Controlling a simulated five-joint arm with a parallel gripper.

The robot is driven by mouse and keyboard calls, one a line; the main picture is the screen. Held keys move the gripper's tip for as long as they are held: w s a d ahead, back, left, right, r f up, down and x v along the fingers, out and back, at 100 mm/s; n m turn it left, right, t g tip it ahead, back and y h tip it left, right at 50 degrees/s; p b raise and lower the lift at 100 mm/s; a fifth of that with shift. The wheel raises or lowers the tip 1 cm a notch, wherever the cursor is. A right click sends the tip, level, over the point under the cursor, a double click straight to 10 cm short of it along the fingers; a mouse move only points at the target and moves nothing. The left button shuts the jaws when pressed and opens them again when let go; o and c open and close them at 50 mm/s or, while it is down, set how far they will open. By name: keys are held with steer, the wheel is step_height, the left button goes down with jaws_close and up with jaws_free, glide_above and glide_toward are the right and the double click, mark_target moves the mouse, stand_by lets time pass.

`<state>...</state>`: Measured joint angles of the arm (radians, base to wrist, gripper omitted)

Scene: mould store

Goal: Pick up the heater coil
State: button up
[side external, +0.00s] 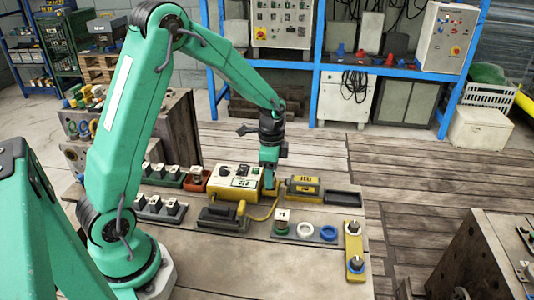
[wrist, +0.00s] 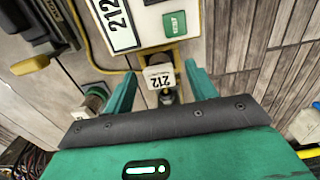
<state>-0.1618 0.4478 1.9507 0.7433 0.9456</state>
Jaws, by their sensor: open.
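My gripper (wrist: 160,72) is open, its two green fingers on either side of a small white-topped piece marked 212 (wrist: 158,77) with a dark metal, rounded part below. I cannot tell for sure that this piece is the heater coil. The fingers show a gap on both sides of it. In the side external view my gripper (side external: 269,178) points down at the right end of a yellow and white control box (side external: 235,180); the piece is hidden there. The same box, marked 212, shows in the wrist view (wrist: 150,20).
A yellow cable (side external: 263,216) runs from the box to a dark and yellow unit (side external: 222,216). A yellow block (side external: 302,184) and dark tray (side external: 342,198) stand right. Tagged pieces (side external: 165,206) stand left.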

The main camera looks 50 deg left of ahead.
steer(key=shift+f, duration=0.8)
steer(key=c, duration=1.1)
steer(key=shift+r, duration=0.15)
steer(key=shift+r, duration=0.55)
steer(key=r, duration=0.3)
steer(key=shift+d+r, duration=0.1)
steer(key=shift+d, duration=0.2)
steer(key=s+d+r, duration=0.1)
steer(key=d+r, duration=0.1)
steer(key=d, duration=0.1)
steer(key=s+d+r, duration=0.2)
steer(key=d, duration=0.1)
steer(key=s+d+r, duration=0.1)
steer(key=d+r, duration=0.1)
steer(key=d, duration=0.2)
steer(key=shift+s+d+r, duration=0.1)
steer(key=shift+s+r, duration=0.05)
steer(key=shift+r, duration=0.05)
steer(key=shift+d+m, duration=0.1)
steer(key=shift+m, duration=0.2)
